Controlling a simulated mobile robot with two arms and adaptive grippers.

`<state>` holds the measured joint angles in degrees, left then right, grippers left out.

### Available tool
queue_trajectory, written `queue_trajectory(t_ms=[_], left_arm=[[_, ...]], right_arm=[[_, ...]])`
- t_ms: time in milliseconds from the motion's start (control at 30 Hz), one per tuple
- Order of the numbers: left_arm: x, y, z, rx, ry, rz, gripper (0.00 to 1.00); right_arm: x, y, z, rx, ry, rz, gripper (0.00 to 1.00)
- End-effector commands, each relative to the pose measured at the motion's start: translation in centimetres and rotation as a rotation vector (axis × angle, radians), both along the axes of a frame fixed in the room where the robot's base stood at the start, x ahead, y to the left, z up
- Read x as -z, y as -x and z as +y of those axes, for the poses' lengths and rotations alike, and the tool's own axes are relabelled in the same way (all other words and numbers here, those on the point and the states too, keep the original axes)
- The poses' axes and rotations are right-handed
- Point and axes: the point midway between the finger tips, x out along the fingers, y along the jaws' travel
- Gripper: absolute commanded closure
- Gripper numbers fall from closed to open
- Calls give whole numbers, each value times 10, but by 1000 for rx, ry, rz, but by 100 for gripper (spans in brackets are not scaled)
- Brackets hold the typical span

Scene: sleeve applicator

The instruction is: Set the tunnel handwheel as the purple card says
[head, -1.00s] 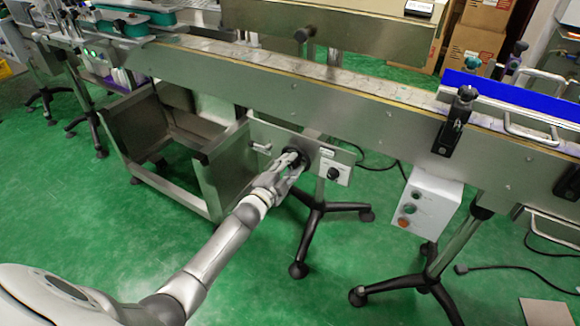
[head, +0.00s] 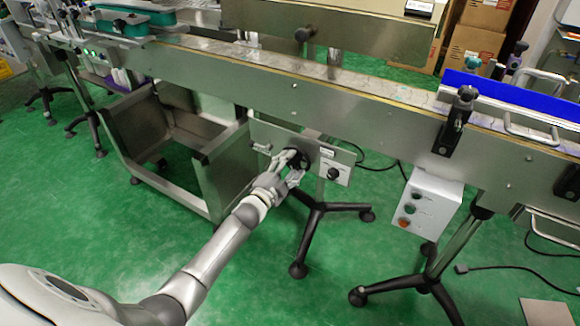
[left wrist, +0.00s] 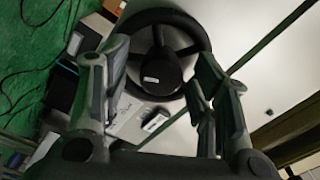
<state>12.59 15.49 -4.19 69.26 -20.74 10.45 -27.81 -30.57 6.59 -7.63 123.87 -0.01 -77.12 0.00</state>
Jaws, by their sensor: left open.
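The handwheel (head: 301,157) is a small dark wheel on the steel panel (head: 265,133) below the conveyor. In the left wrist view the handwheel (left wrist: 157,68) is a black ring with spokes and a hub bearing a small pale mark. My left gripper (head: 291,166) is open in front of it. In the left wrist view, the fingers of my left gripper (left wrist: 160,75) stand apart on either side of the wheel; I cannot tell whether they touch it. I cannot make out a purple card. My right gripper is not in view.
A black knob (head: 334,174) and a small pale display (head: 327,153) sit right of the wheel. A lever handle (head: 262,148) is left of it. A white control box (head: 428,202) hangs further right. A steel bin frame (head: 222,170) stands close on the left.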

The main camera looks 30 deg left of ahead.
Motion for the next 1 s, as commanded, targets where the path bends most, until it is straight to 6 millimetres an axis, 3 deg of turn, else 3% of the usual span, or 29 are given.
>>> queue_trajectory(t_ms=[267, 700, 1000], left_arm=[[1, 15, 2, 0, -1, 0, 46], [1, 92, 7, 0, 0, 2, 46], [0, 118, 10, -1, 0, 0, 46]], right_arm=[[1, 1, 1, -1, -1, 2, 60], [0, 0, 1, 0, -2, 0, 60], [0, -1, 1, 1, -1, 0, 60]])
